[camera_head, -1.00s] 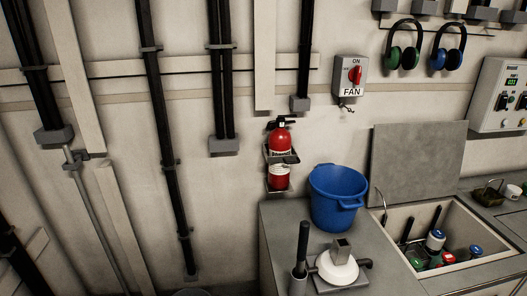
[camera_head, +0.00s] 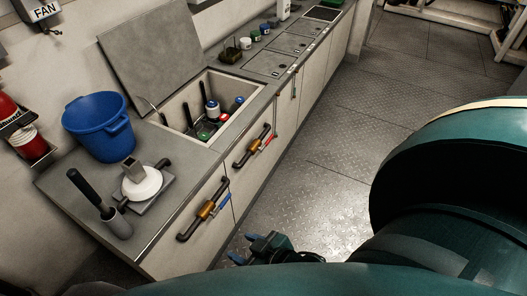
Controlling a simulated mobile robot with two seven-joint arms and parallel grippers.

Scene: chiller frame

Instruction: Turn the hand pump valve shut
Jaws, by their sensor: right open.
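The hand pump stands on the near end of the counter, with a white dome (camera_head: 143,184) and a black lever handle (camera_head: 86,188). On the cabinet front below it is a pipe with a brass valve (camera_head: 205,210) and a blue lever (camera_head: 221,198). The blue lever points up and right, roughly along the pipe. A second brass valve (camera_head: 254,146) with a red lever (camera_head: 269,141) sits farther along the front. My right gripper (camera_head: 241,247) is open and empty, low in front of the cabinet, apart from the blue-lever valve. My left gripper is out of view.
A blue bucket (camera_head: 98,130) stands on the counter by the wall. Beside it is an open chest with a raised grey lid (camera_head: 155,50) and bottles inside. The metal floor (camera_head: 330,150) right of the cabinets is clear. My teal arm fills the lower right.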

